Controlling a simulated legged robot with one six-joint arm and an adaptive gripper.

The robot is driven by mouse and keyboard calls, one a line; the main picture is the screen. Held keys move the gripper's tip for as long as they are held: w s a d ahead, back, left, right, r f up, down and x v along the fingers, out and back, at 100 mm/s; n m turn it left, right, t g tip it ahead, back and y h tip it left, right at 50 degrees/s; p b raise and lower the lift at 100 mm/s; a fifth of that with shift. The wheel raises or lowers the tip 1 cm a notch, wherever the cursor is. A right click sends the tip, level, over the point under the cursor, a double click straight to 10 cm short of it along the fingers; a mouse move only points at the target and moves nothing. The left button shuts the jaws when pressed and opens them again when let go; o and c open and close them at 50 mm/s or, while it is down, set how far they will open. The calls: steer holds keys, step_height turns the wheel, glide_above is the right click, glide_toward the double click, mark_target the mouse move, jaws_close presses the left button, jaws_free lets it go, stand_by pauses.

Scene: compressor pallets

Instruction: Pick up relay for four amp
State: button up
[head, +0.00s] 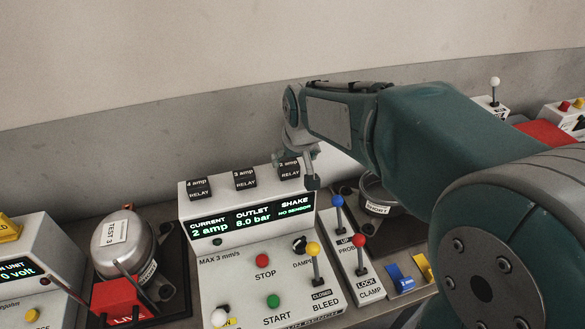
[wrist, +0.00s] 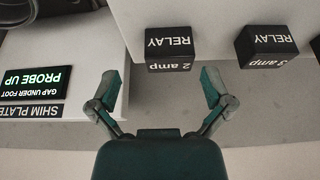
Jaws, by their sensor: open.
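The relay for four amp (head: 198,188) is a small black block labelled "4 amp RELAY". It sits at the left end of the white console's top in the head view. The 3 amp relay (head: 245,179) is in the middle, and the 2 amp relay (head: 288,182) is at the right end. My gripper (head: 312,172) is by the 2 amp relay, far from the four amp one. In the wrist view my gripper (wrist: 164,88) is open and empty, with the 2 amp relay (wrist: 172,48) just ahead and the 3 amp relay (wrist: 266,46) to the right.
The white console (head: 220,262) has a display, buttons and levers below the relays. A metal compressor (head: 124,240) stands at left. Blue (head: 338,201) and red (head: 359,241) knobbed levers stand at right. A wall rises behind. A probe display (wrist: 36,83) shows in the wrist view.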

mark_target(289, 164)
steer(key=x, duration=0.2)
steer(key=shift+w+a+f, duration=0.2)
steer(key=shift+a+f, duration=0.3)
steer(key=shift+a, duration=0.4)
steer(key=shift+d, duration=0.6)
steer(key=c, duration=1.2)
steer(key=shift+o, duration=0.2)
steer(key=shift+a, duration=0.2)
steer(key=shift+w+a+r, duration=0.1)
steer(key=shift+a+r, duration=0.1)
steer(key=shift+r, duration=0.3)
step_height(289, 164, up, 3)
steer(key=shift+f, duration=0.15)
steer(key=s+a+r, duration=0.2)
steer(key=s+r, duration=0.7)
steer(key=s, duration=0.4)
steer(key=shift+s+a+r, duration=0.2)
steer(key=shift+s+a, duration=0.1)
steer(key=shift+s, duration=0.1)
